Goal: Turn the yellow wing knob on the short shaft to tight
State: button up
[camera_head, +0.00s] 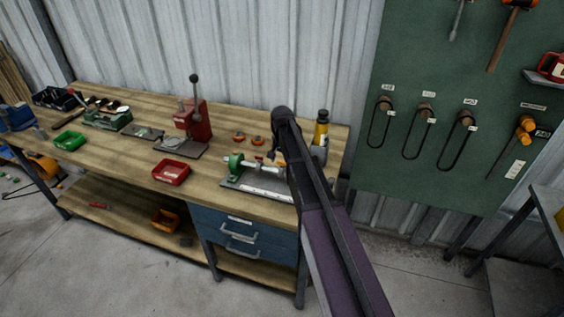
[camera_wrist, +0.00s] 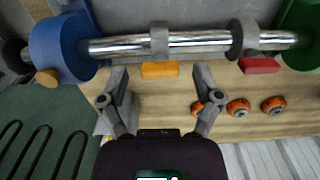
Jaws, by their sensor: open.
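In the wrist view a bright metal shaft (camera_wrist: 200,42) runs between a blue block (camera_wrist: 62,48) and a green block (camera_wrist: 303,35). A grey collar (camera_wrist: 158,38) on it carries the yellow wing knob (camera_wrist: 160,70), its bar lying level in the picture. A second collar carries a red knob (camera_wrist: 260,65). A darker yellow knob (camera_wrist: 47,77) is on the blue block. My gripper (camera_wrist: 161,77) is open, one finger on each side of the yellow wing knob, with gaps on both sides. In the head view the shaft fixture (camera_head: 262,168) is partly behind my arm.
Several orange round parts (camera_wrist: 238,107) lie on the wooden bench (camera_head: 215,185) near the fixture. A red bin (camera_head: 171,172), a red press (camera_head: 195,122) and a yellow-topped bottle (camera_head: 321,130) stand around it. A green tool board (camera_head: 440,165) is at right.

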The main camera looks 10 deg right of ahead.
jog(key=shift+n, duration=0.5)
